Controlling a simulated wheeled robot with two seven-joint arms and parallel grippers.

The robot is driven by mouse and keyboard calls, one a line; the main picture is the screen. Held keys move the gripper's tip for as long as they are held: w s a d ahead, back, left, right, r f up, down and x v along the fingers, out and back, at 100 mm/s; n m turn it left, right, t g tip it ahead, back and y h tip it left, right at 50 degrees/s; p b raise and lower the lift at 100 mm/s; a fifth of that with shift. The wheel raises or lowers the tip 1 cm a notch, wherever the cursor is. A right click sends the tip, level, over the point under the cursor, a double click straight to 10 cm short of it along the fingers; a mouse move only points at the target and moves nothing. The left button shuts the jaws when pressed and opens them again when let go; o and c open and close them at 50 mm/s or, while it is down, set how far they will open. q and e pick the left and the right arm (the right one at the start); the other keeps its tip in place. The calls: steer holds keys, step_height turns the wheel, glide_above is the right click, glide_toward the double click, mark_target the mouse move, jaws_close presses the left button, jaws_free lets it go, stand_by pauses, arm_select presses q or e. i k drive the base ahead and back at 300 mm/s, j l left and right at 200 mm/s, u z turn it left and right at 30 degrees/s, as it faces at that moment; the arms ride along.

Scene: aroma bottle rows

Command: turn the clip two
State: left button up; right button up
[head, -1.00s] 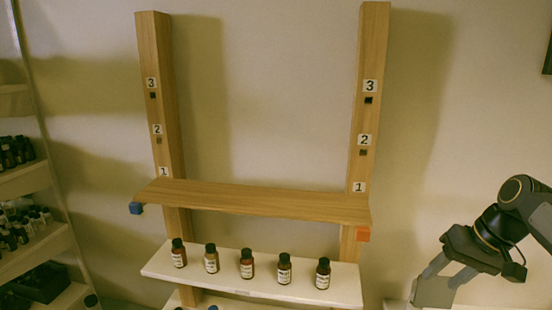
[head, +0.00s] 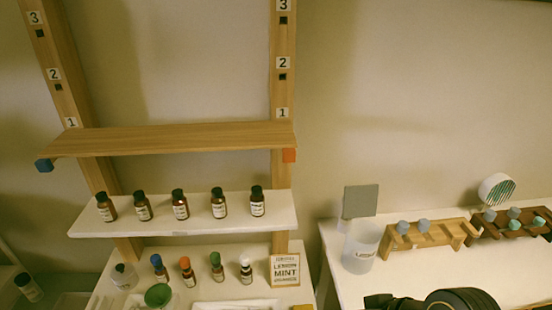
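A wooden shelf board (head: 180,137) spans two wooden uprights at the level marked 1. A blue block-like clip (head: 45,165) sits at its left end and an orange clip (head: 289,155) at its right end, under the board. Square dark holes show beside the labels 2 and 3 on the left upright (head: 62,100) and the right upright (head: 283,95). Only dark parts of my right arm show at the bottom right edge, likely including the edge of the gripper body; its fingers are out of frame. My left gripper is not in view.
Several brown bottles stand on a white shelf (head: 190,228). Colored-cap bottles, a green bowl (head: 158,295) and a Lemon Mint card (head: 285,270) are below. A side table holds a cup (head: 361,245), grey plate (head: 360,201) and wooden racks (head: 425,234).

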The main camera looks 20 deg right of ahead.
mark_target(538, 222)
steer(key=k+z, duration=0.2)
steer(key=z, duration=0.35)
steer(key=i+z, duration=0.15)
steer(key=z, duration=0.25)
steer(key=j+z, duration=0.1)
steer(key=z, duration=0.25)
